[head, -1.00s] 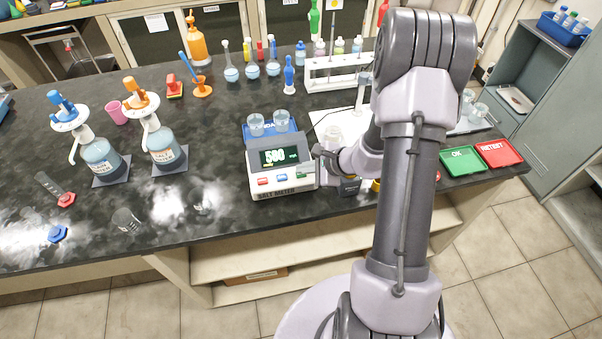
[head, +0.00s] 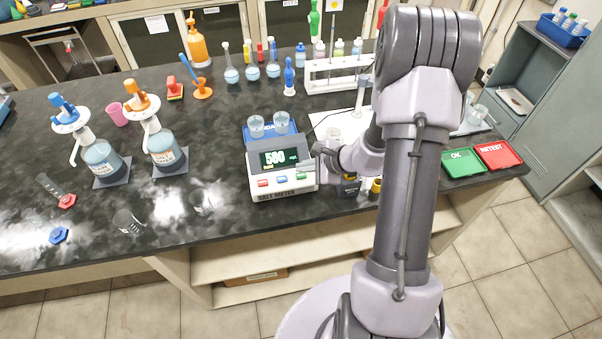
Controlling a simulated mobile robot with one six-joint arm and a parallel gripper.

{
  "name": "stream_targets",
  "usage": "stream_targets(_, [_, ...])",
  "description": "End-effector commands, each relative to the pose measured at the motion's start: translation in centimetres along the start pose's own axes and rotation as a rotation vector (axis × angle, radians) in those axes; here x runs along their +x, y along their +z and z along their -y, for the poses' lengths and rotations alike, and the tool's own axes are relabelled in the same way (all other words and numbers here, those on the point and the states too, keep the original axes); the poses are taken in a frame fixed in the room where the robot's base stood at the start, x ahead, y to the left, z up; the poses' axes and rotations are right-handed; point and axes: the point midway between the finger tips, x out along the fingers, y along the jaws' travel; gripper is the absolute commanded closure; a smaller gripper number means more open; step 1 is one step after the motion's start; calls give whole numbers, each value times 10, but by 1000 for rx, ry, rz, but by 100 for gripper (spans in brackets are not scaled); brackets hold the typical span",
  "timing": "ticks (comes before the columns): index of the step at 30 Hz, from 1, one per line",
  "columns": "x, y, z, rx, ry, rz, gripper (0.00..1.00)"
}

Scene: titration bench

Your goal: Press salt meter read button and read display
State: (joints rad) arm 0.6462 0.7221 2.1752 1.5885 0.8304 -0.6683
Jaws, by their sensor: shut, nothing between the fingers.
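The salt meter (head: 281,166) stands on the dark bench near its front edge, grey and white with a "SALT METER" label on its front. Its lit display (head: 280,158) shows green digits that look like 580 or 500. Below the display is a row of red, blue and green buttons (head: 282,179); the green one is at the right, close to my gripper. My gripper (head: 312,180) is shut and empty at the meter's right side. Whether it touches the green button, I cannot tell. Two small beakers (head: 269,123) of pale liquid stand at the meter's back.
Green "OK" (head: 461,162) and red "RETEST" (head: 497,154) trays lie to the right. Two dispenser bottles (head: 103,160) stand at the left. A white rack (head: 337,72) is behind.

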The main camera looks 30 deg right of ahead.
Motion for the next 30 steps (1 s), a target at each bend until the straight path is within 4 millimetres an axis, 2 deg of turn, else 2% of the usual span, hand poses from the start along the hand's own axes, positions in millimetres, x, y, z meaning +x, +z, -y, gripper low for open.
stream_targets(8, [-1, 1, 1, 0, 0, 0, 100])
stream_targets(23, [-34, 25, 25, -1, 0, 0, 100])
stream_targets(30, [-34, 25, 25, 0, 1, 0, 100])
